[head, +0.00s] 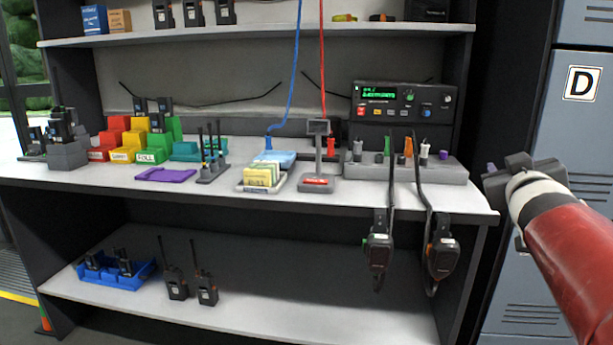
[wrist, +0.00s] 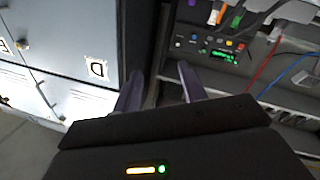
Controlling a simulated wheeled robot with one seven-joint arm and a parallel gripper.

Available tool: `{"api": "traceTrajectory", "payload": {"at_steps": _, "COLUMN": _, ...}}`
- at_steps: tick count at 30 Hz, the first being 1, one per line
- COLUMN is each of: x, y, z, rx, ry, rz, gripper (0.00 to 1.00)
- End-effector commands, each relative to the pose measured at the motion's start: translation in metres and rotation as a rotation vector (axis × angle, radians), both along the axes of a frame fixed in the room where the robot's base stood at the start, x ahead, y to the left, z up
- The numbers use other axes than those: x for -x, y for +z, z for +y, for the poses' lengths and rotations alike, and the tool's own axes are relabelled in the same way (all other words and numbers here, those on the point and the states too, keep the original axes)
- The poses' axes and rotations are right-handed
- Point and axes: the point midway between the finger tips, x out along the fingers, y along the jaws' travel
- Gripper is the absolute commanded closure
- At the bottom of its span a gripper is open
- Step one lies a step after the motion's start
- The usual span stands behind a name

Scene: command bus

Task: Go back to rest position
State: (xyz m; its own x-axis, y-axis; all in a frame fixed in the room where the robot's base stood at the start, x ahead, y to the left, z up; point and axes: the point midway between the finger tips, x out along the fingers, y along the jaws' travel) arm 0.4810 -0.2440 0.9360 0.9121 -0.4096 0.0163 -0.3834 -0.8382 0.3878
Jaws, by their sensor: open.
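My gripper (head: 496,175) is at the right of the head view, at the right end of the worktop (head: 340,190) and in front of the grey lockers. In the wrist view its two purple-grey fingers (wrist: 162,90) stand apart with nothing between them. It touches nothing that I can see. My red and white arm reaches in from the lower right of the head view.
A radio unit (head: 403,110) with a green display stands at the worktop's back right. Two handsets, one here (head: 378,252), hang on cords over the front edge. A locker marked D (head: 582,130) stands at right. Coloured bins (head: 150,145) and radios fill the left.

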Motion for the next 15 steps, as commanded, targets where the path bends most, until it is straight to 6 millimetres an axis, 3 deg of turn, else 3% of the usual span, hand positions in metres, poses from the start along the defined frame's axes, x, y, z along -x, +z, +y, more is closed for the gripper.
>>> {"api": "traceTrajectory", "payload": {"at_steps": 1, "x": 0.01, "y": -0.022, "z": 0.028, "rx": -0.079, "ry": -0.001, "rz": 0.061, "gripper": 0.58}}
{"api": "traceTrajectory", "payload": {"at_steps": 5, "x": 0.046, "y": -0.093, "z": 0.09, "rx": -0.274, "ry": -0.002, "rz": 0.285, "gripper": 0.58}}
{"api": "traceTrajectory", "payload": {"at_steps": 9, "x": 0.096, "y": -0.162, "z": 0.153, "rx": -0.422, "ry": 0.042, "rz": 0.536, "gripper": 0.58}}
{"api": "traceTrajectory", "payload": {"at_steps": 15, "x": 0.168, "y": -0.23, "z": 0.219, "rx": -0.539, "ry": 0.123, "rz": 0.837, "gripper": 0.58}}
